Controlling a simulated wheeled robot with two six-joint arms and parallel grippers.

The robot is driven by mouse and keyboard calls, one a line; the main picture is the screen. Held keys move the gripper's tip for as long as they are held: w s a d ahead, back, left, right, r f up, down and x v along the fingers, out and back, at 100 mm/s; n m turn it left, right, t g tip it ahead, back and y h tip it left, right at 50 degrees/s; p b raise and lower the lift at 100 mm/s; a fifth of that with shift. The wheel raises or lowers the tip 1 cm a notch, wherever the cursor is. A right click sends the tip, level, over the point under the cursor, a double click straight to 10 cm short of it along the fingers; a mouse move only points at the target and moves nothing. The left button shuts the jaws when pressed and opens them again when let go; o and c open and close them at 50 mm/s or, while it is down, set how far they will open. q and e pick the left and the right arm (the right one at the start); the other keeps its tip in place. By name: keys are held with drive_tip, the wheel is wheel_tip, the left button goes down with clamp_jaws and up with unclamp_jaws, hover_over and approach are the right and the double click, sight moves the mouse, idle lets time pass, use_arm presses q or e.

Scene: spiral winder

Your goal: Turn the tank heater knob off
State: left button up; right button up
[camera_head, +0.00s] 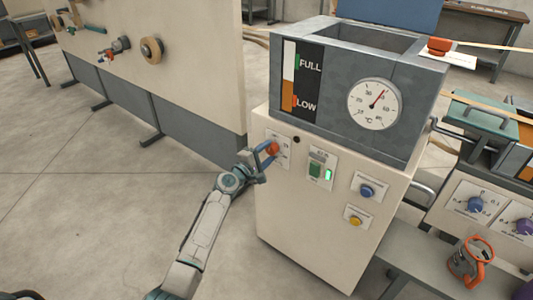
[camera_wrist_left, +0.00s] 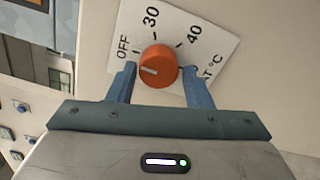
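The orange tank heater knob (camera_head: 272,148) sits on a white dial plate on the left of the cream cabinet's front. In the left wrist view the knob (camera_wrist_left: 158,66) has a white pointer mark aimed to the left, near the OFF label (camera_wrist_left: 123,47). Labels 30, 40 and °C run clockwise around it. My left gripper (camera_head: 266,154) is at the knob. In the left wrist view its blue fingers (camera_wrist_left: 160,80) stand open on either side of the knob, with visible gaps. My right gripper does not show.
Above the knob is a tank with a FULL/LOW gauge (camera_head: 301,82) and a round thermometer (camera_head: 374,103). Right of the knob are a green-lit switch (camera_head: 317,169), a blue button (camera_head: 366,191) and a yellow button (camera_head: 354,221). Open floor lies to the left.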

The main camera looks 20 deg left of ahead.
use_arm(q)
drive_tip(key=shift+o, duration=0.9)
drive_tip(key=v, duration=1)
drive_tip(key=shift+s+p, duration=0.35)
drive_tip(key=shift+p, duration=0.05)
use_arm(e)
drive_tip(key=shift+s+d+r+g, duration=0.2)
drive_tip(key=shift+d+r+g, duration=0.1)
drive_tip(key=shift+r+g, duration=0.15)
use_arm(q)
drive_tip(key=shift+a+r, duration=0.1)
drive_tip(key=shift+a, duration=0.1)
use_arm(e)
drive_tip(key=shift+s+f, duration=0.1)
